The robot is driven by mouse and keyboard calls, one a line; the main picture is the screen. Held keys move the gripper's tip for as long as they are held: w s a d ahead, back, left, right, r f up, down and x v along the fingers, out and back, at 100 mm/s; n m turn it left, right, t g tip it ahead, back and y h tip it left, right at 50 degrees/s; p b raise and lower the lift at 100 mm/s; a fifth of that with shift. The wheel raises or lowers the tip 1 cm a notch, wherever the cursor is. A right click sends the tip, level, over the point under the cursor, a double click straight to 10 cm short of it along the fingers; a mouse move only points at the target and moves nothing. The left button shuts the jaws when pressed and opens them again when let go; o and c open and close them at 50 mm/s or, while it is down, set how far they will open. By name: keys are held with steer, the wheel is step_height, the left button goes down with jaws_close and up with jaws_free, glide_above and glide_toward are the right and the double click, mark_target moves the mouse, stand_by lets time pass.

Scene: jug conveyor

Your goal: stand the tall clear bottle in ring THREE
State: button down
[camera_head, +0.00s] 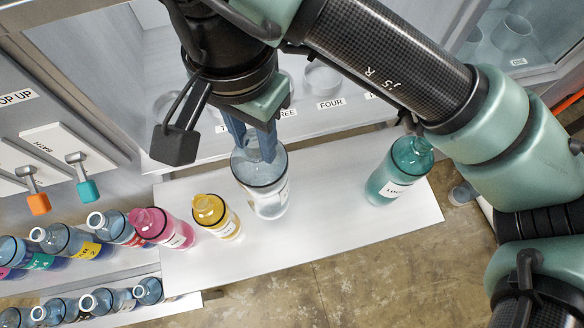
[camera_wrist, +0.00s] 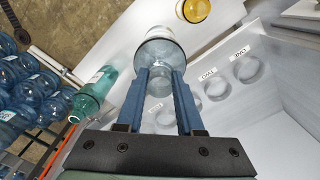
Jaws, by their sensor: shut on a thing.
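The tall clear bottle (camera_head: 268,198) is upright at the white table, below my gripper (camera_head: 255,143). My gripper's blue fingers are shut on its upper part. I cannot tell whether its base touches the table. In the wrist view the clear bottle (camera_wrist: 158,48) shows between and beyond the fingers (camera_wrist: 160,82). In the head view the label of ring THREE (camera_head: 287,113) is partly covered by my gripper, and its ring is mostly hidden. Ring FOUR (camera_head: 322,78) is empty just to its right. In the wrist view rings ONE (camera_wrist: 248,69) and TWO (camera_wrist: 217,88) look empty.
On the white table (camera_head: 330,228), a teal bottle (camera_head: 398,172) stands right of the clear one; yellow (camera_head: 216,216) and pink (camera_head: 162,228) bottles stand left. Several bottles line racks at far left. Orange (camera_head: 39,203) and teal (camera_head: 88,190) levers are above them.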

mark_target(257, 160)
steer(key=f, duration=0.4)
steer(key=shift+s+f+p, duration=0.25)
steer(key=shift+p, duration=0.1)
step_height(257, 160, down, 5)
steer(key=shift+r+p, duration=0.15)
steer(key=shift+p, duration=0.2)
steer(key=shift+w+f+b, duration=0.1)
steer(key=shift+f+b, duration=0.2)
steer(key=c, duration=0.5)
jaws_free()
steer(key=shift+c, duration=0.2)
steer(key=shift+r, duration=0.1)
